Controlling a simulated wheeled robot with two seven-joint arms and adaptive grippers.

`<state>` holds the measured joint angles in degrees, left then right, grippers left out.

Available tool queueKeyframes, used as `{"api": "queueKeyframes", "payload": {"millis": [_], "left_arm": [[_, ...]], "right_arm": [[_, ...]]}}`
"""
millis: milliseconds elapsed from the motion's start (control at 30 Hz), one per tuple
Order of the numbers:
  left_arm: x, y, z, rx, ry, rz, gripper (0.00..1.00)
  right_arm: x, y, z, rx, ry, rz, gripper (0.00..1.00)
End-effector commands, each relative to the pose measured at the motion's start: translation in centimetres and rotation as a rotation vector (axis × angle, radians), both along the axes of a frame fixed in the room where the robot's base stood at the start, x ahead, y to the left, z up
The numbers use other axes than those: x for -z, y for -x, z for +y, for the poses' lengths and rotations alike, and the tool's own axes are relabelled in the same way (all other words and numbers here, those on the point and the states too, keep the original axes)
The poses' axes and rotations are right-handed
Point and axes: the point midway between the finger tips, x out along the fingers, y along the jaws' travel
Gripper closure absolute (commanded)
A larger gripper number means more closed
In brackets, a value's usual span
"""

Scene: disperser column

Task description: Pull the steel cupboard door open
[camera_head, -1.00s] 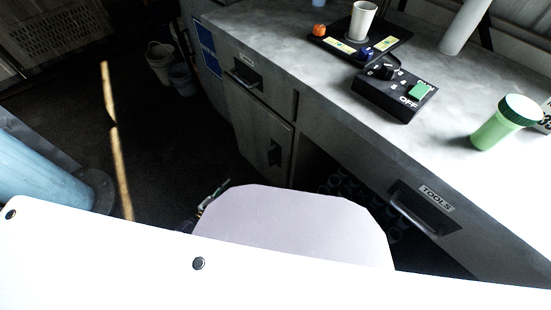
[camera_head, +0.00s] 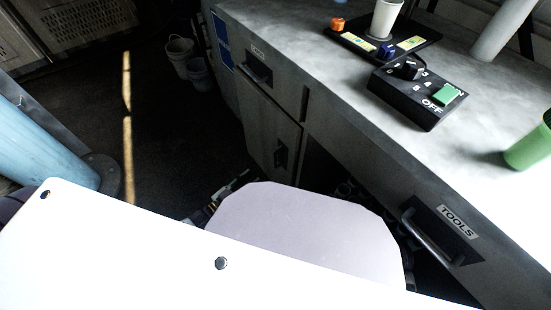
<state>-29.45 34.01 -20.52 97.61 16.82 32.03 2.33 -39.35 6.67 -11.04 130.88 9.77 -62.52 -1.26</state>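The steel cupboard door (camera_head: 262,122) is a grey panel in the counter front, below a small drawer (camera_head: 250,62). It looks shut, flush with the counter front. Its dark recessed handle (camera_head: 281,153) is near the door's right edge. A small part of my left gripper (camera_head: 218,202) shows below and left of the handle, apart from it in the picture. My own white and pale lilac body parts hide most of this gripper, and its fingers are too dark and small to judge. My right gripper is not in view.
The counter carries a black control box (camera_head: 408,97), a black tray with a white cup (camera_head: 386,18), and a green container (camera_head: 530,149). A TOOLS drawer handle (camera_head: 432,240) sticks out at right. Buckets (camera_head: 180,57) stand behind. Dark floor left of the door is open.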

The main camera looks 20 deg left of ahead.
Motion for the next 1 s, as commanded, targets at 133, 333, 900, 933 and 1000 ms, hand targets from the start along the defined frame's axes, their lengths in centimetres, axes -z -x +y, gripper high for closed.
{"api": "queueKeyframes", "payload": {"millis": [133,333,900,933,1000], "left_arm": [[0.0,-0.4,-0.2,0.000,0.000,-0.001,0.67],[0.1,-1.6,-0.8,-0.001,0.001,-0.002,0.67],[0.1,-6.9,-3.4,0.000,0.000,-0.002,0.67],[0.1,-7.2,-3.6,0.000,0.000,-0.001,0.67],[0.1,-7.8,-3.9,0.000,0.000,-0.003,0.67]], "right_arm": [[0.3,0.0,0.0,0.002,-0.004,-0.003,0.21],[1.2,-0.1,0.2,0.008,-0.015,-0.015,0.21],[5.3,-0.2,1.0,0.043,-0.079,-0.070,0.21],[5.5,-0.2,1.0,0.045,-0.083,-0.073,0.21],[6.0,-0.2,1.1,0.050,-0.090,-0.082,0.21]]}}
